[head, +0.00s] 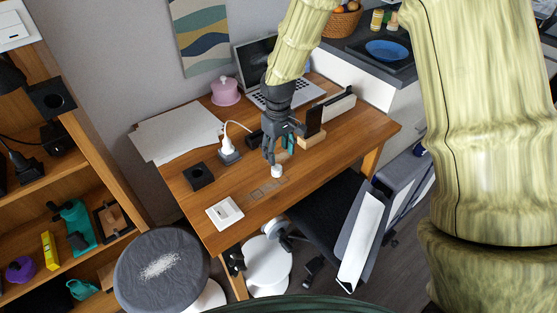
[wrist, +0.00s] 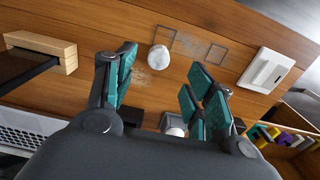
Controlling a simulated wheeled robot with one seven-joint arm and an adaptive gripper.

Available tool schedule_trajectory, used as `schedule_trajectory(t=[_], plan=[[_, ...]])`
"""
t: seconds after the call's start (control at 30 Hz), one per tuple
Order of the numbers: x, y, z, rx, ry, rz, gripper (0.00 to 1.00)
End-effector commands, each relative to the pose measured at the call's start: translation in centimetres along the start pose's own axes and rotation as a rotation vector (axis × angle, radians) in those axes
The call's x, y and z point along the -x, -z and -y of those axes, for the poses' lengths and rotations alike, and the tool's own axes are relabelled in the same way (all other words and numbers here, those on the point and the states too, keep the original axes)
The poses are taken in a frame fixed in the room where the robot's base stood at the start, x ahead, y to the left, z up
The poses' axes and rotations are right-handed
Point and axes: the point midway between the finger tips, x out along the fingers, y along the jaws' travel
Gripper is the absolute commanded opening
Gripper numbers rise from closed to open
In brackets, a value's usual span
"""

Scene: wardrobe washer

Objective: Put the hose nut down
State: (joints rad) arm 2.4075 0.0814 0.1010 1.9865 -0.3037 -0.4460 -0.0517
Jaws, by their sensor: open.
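A small white round piece, which looks like the hose nut (head: 277,172), is on the wooden desk just below my gripper (head: 272,158). In the wrist view the white piece (wrist: 158,58) sits on the wood near a square outline marked on the desk, outside it. My gripper (wrist: 164,64) is open, with its teal-padded fingers spread to the left and right. The piece shows in the gap between the fingertips, with no finger seen touching it. The wrist view does not show clearly how high the fingertips are above the wood.
Square outlines (head: 269,187) are marked near the desk's front. A white switch plate (head: 224,213) and a black square block (head: 198,176) lie to the left. A white plug on a socket (head: 229,152), a laptop (head: 271,92) and a phone on a wooden stand (head: 313,123) stand behind.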

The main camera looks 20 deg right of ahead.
Motion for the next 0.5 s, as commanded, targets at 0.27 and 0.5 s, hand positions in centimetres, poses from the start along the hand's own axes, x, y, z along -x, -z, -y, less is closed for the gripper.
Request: schedule_trajectory(t=[0.27, 0.5], plan=[[2.9, 0.0, 0.0, 0.0, 0.0, -0.001, 0.54], [3.5, -0.1, 0.0, 0.001, 0.001, 0.001, 0.54]])
